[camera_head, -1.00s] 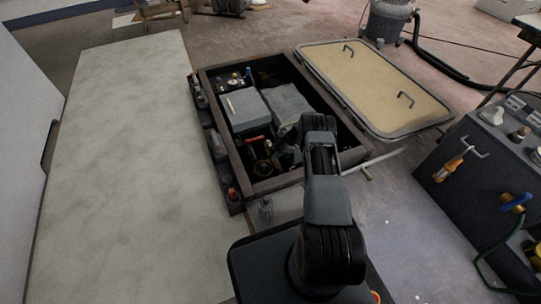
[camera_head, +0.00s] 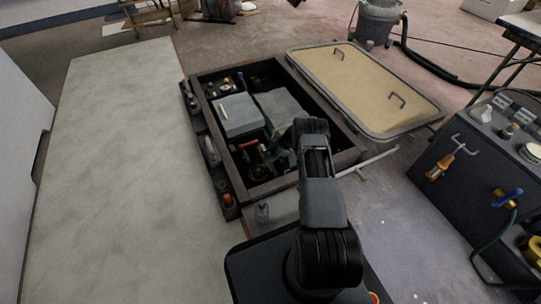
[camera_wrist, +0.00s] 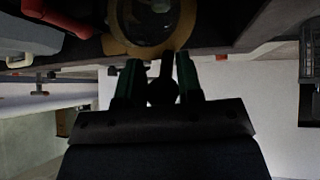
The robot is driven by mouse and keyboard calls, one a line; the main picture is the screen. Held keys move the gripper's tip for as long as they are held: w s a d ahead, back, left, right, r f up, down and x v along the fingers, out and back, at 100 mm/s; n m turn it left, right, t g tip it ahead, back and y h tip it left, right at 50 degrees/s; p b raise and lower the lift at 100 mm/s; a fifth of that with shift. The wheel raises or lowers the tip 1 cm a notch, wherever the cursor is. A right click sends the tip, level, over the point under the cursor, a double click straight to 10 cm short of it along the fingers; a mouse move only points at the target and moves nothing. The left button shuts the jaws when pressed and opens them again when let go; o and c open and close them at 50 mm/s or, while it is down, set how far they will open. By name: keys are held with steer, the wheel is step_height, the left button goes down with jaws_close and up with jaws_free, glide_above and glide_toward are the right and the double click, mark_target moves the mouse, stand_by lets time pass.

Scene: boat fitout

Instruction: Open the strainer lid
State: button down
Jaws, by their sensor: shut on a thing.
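The strainer lid (camera_wrist: 115,46) shows at the top of the wrist view as a brass-coloured ring around a dark, glassy middle. A dark stem with a round knob (camera_wrist: 163,92) comes down from its rim. My gripper (camera_wrist: 158,62) has its two green-sided fingers on either side of that stem, shut on it. In the head view, a small brass-coloured part (camera_head: 262,171) shows inside the open dark bay, just left of my arm. My arm hides most of the gripper and the hold there. I cannot tell how far the lid is tilted.
The bay's dark frame (camera_head: 229,170) surrounds grey boxes (camera_head: 238,115) and a red-handled part (camera_head: 248,144). A tan hatch panel (camera_head: 365,88) lies behind right. A dark panel with valves (camera_head: 470,175) stands at right. The pale surface at left (camera_head: 120,170) is clear.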

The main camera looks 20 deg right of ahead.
steer(key=shift+w+d+r, duration=0.1)
steer(key=shift+w+r, duration=0.05)
steer(key=shift+w, duration=0.15)
steer(key=c, duration=1.1)
jaws_free()
steer(key=shift+s+d+f+b, duration=0.1)
steer(key=shift+d+f+b, duration=0.05)
steer(key=shift+d+b, duration=0.45)
steer(key=shift+s+d+f+b, duration=0.15)
steer(key=shift+d+b, duration=0.25)
steer(key=shift+d, duration=0.25)
steer(key=s+d, duration=0.2)
steer(key=d, duration=1.1)
steer(key=shift+f, duration=0.45)
steer(key=shift+r, duration=0.1)
